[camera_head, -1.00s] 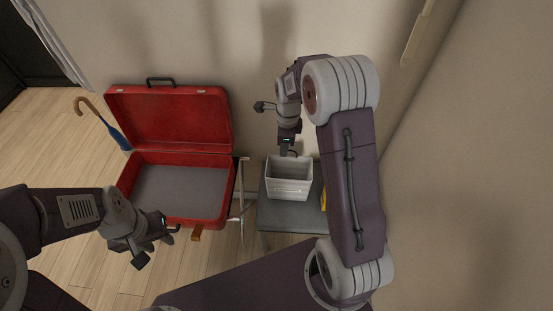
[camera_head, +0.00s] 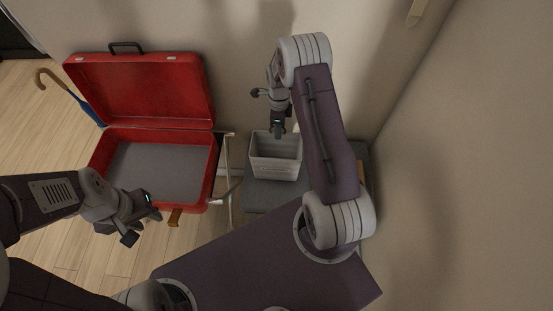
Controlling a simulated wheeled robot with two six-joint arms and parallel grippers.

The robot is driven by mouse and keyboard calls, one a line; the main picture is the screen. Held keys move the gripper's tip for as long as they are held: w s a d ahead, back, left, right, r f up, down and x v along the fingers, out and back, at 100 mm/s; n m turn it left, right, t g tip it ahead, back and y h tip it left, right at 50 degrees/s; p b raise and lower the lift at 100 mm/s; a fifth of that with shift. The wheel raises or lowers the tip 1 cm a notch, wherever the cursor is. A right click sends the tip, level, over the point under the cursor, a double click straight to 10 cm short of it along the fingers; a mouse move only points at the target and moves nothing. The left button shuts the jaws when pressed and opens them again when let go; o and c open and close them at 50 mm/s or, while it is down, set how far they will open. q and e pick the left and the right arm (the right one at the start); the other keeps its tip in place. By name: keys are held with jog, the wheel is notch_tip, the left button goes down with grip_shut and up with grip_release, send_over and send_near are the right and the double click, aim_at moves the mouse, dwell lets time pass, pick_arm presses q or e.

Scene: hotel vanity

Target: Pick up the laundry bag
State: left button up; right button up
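I cannot make out a laundry bag in this view. A white bin (camera_head: 275,167) stands on a grey stand (camera_head: 252,198), and its inside is partly hidden. My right gripper (camera_head: 279,132) points down at the bin's back rim; I cannot tell whether it is over the rim or behind it. Its fingers are too small to tell open from shut. My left gripper (camera_head: 155,211) is at the front edge of the open red suitcase (camera_head: 140,90), with its finger opening unclear. Nothing is seen held in either gripper.
The suitcase is empty, its lid up towards the wall, on a metal rack (camera_head: 232,180). A blue umbrella (camera_head: 91,113) with a brown hook handle leans at its left. My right arm covers the stand's right side. Bare wood floor (camera_head: 35,115) lies at the left.

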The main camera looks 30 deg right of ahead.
notch_tip(320, 180, down, 6)
jog(key=shift+w+r+b, duration=0.1)
jog(key=shift+w+b, duration=0.05)
jog(key=shift+b, duration=0.35)
grip_shut()
jog(key=shift+r, duration=0.1)
dwell(1.0)
